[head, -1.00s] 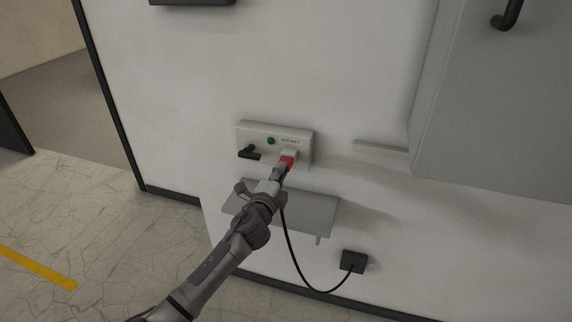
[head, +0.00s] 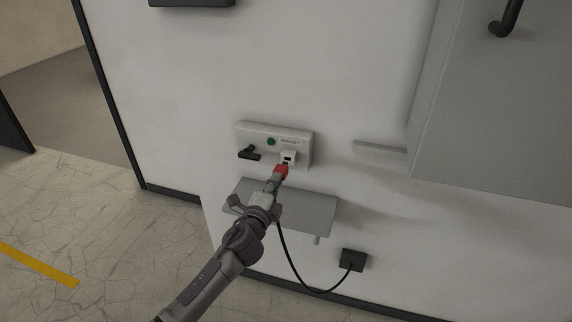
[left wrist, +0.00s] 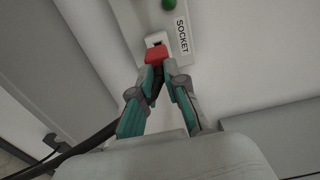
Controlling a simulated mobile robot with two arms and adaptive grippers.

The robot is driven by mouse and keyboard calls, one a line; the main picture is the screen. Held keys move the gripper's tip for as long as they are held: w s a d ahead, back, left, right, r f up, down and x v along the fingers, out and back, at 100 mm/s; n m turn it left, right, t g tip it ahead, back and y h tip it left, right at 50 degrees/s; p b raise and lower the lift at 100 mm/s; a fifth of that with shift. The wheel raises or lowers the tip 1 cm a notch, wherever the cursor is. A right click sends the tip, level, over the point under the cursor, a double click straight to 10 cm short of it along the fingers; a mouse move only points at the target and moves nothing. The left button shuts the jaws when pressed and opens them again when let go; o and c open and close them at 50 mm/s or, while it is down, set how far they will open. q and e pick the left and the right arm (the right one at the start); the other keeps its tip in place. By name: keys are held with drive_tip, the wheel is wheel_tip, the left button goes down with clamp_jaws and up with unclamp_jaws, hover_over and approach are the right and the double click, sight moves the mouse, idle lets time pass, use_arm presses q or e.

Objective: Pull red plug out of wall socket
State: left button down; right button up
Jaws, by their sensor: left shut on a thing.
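The red plug (head: 281,171) is held between the fingertips of my left gripper (head: 277,178). It is apart from the white socket (head: 289,157) on the wall panel (head: 303,147), a short way in front and below, and the socket's dark opening shows. In the left wrist view, the red plug (left wrist: 156,55) sits between the two teal-sided fingers of my left gripper (left wrist: 160,72), just below the socket opening (left wrist: 156,41). A black cable (head: 289,263) hangs from the plug side down to a dark wall box (head: 353,260). My right gripper is not in view.
The panel also has a green button (head: 271,141) and a black lever handle (head: 249,153). A grey shelf (head: 310,211) juts out below the panel. A grey cabinet (head: 500,110) stands at the right. Open floor lies at the left.

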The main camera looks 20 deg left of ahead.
use_arm(q)
drive_tip(key=shift+s, duration=0.1)
drive_tip(key=s+r+p, duration=0.3)
drive_tip(key=s+p, duration=0.1)
drive_tip(key=s, duration=0.2)
idle(0.6)
drive_tip(key=shift+a, duration=0.1)
